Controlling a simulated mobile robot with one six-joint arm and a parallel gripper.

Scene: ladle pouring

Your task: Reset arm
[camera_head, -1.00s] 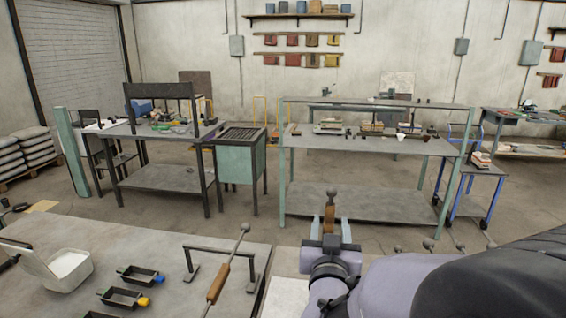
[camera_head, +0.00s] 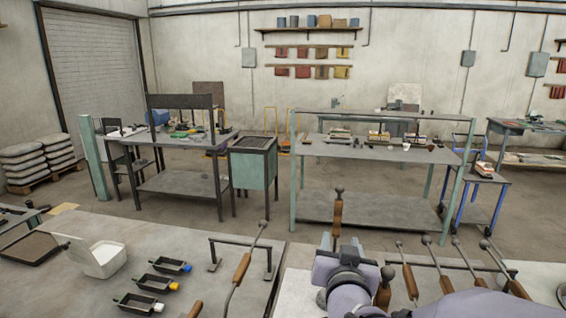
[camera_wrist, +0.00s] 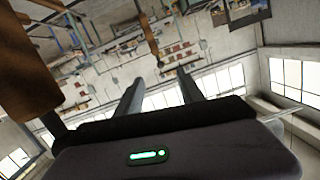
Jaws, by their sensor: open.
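My gripper (camera_head: 341,241) is at the lower middle of the head view, raised beside the ladle rack area. In the wrist view its two fingers (camera_wrist: 160,84) stand apart with nothing between the tips. A ladle with a wooden handle (camera_head: 337,213) stands upright just beyond the gripper; I cannot tell whether it touches. Another wooden handle (camera_head: 383,291) is close to the right of my wrist, and a large brown handle (camera_wrist: 30,65) fills the left of the wrist view. Several more ladles (camera_head: 409,278) lean at the right.
The left workbench (camera_head: 215,290) holds a ladle on a metal stand (camera_head: 241,240), a white container (camera_head: 102,262) and several small dark moulds (camera_head: 160,283). A grey table (camera_head: 380,148) and a green cabinet (camera_head: 252,168) stand beyond. Open floor (camera_head: 260,228) lies between.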

